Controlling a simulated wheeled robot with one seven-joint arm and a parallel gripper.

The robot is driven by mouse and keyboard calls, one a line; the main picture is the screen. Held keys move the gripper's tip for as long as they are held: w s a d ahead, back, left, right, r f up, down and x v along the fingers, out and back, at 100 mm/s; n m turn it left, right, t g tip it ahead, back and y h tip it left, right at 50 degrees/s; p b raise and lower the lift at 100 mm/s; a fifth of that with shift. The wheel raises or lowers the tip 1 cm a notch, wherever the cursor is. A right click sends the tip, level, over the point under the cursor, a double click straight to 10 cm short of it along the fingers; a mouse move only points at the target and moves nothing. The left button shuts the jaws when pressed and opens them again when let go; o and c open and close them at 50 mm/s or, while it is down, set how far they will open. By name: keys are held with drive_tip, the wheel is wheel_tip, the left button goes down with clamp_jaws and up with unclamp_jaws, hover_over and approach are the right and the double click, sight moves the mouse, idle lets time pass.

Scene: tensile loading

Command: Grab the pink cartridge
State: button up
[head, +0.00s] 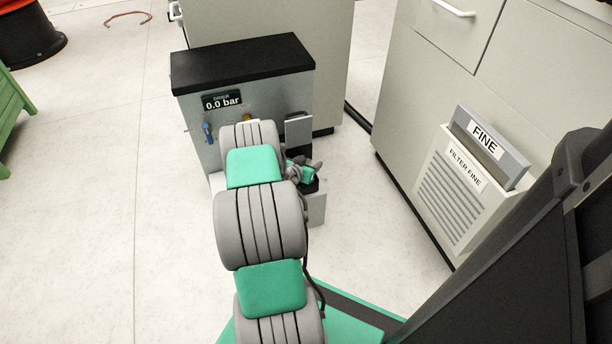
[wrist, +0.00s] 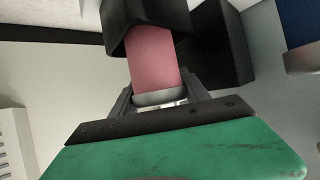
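The pink cartridge (wrist: 152,58) shows in the wrist view with its upper end inside a black holder (wrist: 145,14) and a pale cap (wrist: 160,98) at its near end. My gripper (wrist: 158,84) has one finger on each side of the cartridge, close along its edges. I see no clear gap, but cannot tell whether the fingers press on it. In the head view my arm reaches to the front of the grey dryer unit (head: 243,97). The cartridge cannot be made out there, and the fingertips are hidden or too small to see.
The dryer unit has a black top (head: 243,60), a display (head: 221,101) reading 0.0 bar and a blue handle (head: 208,132). A cabinet at right carries a bin (head: 462,200) labelled FILTER FINE with a FINE panel (head: 490,150).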

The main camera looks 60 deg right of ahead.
clamp_jaws()
idle(0.3)
